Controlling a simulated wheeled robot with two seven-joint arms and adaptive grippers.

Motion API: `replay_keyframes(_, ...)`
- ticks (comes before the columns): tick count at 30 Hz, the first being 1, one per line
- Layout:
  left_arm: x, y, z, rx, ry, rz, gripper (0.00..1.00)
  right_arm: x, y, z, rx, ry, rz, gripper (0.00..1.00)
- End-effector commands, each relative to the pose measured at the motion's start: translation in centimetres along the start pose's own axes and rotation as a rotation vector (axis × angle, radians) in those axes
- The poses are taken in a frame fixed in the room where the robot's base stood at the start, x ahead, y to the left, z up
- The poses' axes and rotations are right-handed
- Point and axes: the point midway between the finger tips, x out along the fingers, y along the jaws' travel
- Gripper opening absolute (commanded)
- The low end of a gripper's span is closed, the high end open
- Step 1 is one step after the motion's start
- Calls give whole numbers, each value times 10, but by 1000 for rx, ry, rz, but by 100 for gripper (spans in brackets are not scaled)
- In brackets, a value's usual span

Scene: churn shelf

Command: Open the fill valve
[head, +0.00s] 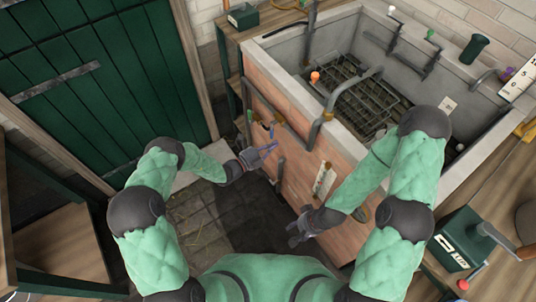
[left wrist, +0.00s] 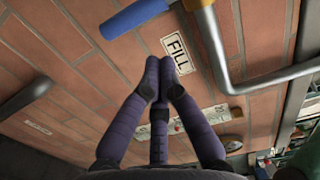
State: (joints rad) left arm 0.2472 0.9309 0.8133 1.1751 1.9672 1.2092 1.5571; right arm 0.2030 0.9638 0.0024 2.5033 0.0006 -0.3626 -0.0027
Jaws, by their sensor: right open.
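The fill valve's blue lever handle (left wrist: 135,16) shows at the top of the left wrist view, beside a metal pipe. A white FILL label (left wrist: 179,53) is on the brick wall just below it. In the head view the blue handle (head: 272,130) is on the tub's brick front. My left gripper (head: 272,147) is close to it in the head view. In the left wrist view my left fingers (left wrist: 166,63) meet at the tips, below the handle and apart from it, holding nothing. My right gripper (head: 292,235) is open and empty, low before the brick front.
The brick-sided tub (head: 345,122) holds a dark wire rack (head: 362,105). A grey pipe (head: 317,132) runs down its front. A white panel (head: 325,180) is mounted lower right. A green door (head: 100,75) stands at left, and a green box device (head: 462,240) at right.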

Motion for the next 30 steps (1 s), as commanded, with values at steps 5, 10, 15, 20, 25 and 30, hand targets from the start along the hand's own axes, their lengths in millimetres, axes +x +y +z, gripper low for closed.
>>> replay_keyframes(5, 4, 2, 15, 1, 2, 1, 0, 8, 3, 0, 0, 0, 0, 50)
replay_keyframes(10, 5, 1, 19, -2, 2, 2, 0, 9, 3, 0, 0, 0, 0, 50)
replay_keyframes(15, 4, 0, 20, -1, 2, 2, 0, 8, 3, 0, 0, 0, 0, 50)
replay_keyframes(20, 4, 1, 20, 2, 2, 1, 0, 8, 3, 0, 0, 0, 0, 50)
replay_keyframes(25, 4, 2, 20, 31, 2, 0, 0, 10, 3, 0, 0, 0, 0, 50)
replay_keyframes(30, 4, 3, 21, 60, 2, -2, 0, 10, 4, 0, 0, 0, 0, 50)
